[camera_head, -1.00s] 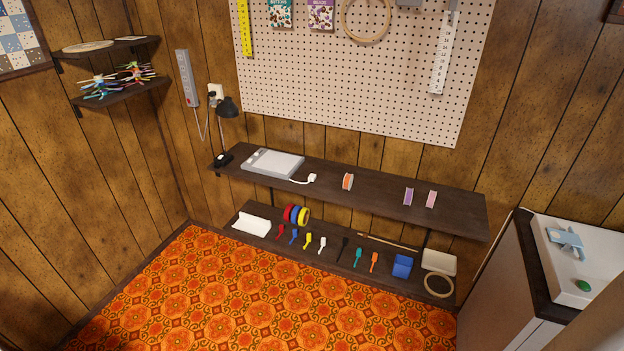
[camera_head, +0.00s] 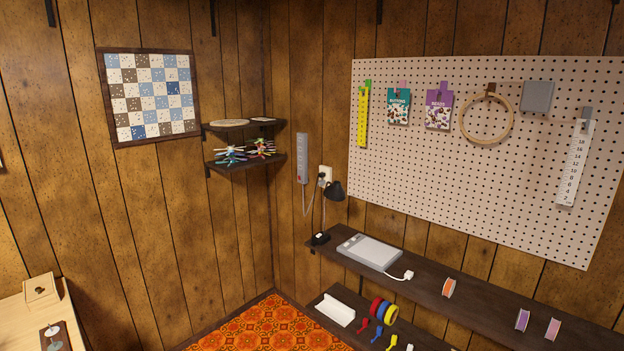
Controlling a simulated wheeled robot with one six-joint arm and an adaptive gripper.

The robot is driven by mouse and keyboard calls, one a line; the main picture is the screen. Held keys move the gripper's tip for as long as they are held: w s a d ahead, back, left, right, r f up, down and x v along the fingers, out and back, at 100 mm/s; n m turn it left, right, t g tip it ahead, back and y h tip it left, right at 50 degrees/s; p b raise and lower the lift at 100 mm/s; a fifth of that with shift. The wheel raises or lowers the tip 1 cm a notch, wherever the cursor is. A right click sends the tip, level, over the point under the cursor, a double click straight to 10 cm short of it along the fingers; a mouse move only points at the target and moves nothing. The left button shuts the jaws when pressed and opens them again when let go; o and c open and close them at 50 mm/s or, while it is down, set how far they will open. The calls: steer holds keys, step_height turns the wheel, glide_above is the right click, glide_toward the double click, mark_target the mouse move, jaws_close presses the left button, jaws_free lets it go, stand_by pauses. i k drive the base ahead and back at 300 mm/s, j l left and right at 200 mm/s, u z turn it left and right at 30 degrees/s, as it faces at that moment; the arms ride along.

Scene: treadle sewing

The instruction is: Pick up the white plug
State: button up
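The white plug (camera_head: 408,275) lies on the upper dark shelf (camera_head: 470,298). A short white cord joins it to the flat grey-white device (camera_head: 370,251) on its left. The plug lies to the right of that device and to the left of an orange spool (camera_head: 449,287). Nothing touches it from above. My gripper is not in view.
A power strip (camera_head: 302,158) hangs on the wall. A lower shelf holds tape rolls (camera_head: 383,311). Orange patterned floor (camera_head: 270,328) is clear.

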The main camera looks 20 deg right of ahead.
mark_target(408, 275)
steer(key=i+z, duration=0.7)
steer(key=i, duration=0.2)
steer(key=i+j+z, duration=0.3)
steer(key=i, duration=0.15)
steer(key=l, duration=0.1)
